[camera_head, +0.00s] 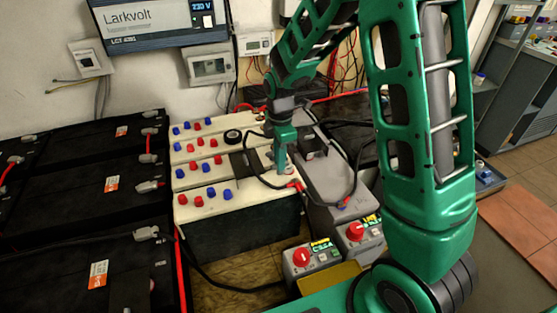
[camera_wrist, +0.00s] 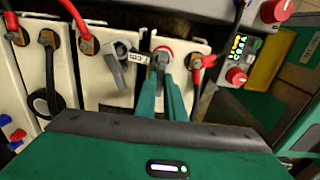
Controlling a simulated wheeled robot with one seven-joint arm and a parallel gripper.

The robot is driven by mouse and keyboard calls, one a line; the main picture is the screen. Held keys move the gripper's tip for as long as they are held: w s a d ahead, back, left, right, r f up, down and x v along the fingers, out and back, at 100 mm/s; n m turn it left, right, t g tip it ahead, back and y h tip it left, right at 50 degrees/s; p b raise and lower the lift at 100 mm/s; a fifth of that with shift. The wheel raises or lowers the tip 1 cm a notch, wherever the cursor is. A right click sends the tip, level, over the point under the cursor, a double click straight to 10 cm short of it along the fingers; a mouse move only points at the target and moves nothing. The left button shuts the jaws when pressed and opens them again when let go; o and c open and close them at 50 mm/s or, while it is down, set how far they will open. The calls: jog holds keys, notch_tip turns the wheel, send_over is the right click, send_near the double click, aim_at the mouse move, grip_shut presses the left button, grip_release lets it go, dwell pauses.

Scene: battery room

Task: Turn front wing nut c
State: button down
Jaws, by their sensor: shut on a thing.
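My gripper (camera_head: 280,168) reaches down over the right end of the cream-topped batteries (camera_head: 250,196). In the wrist view its two green fingers (camera_wrist: 162,72) come together on a small grey wing nut (camera_wrist: 161,57). The wing nut sits on a terminal with a red ring, and the fingers hide part of it. A small white tag (camera_wrist: 136,56) lies just left of it, its letters too small to read surely. In the head view the wing nut is hidden by my gripper.
Black cables loop close around my gripper. Two grey boxes with red knobs (camera_head: 302,257) stand in front. Black batteries (camera_head: 80,195) fill the left.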

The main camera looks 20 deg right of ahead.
jog(key=shift+w+d+r, duration=0.1)
jog(key=shift+w+d, duration=0.05)
jog(key=shift+w, duration=0.1)
jog(key=c, duration=2.1)
grip_release()
jog(key=shift+s, duration=0.1)
notch_tip(320, 180, up, 11)
jog(key=shift+f, duration=0.15)
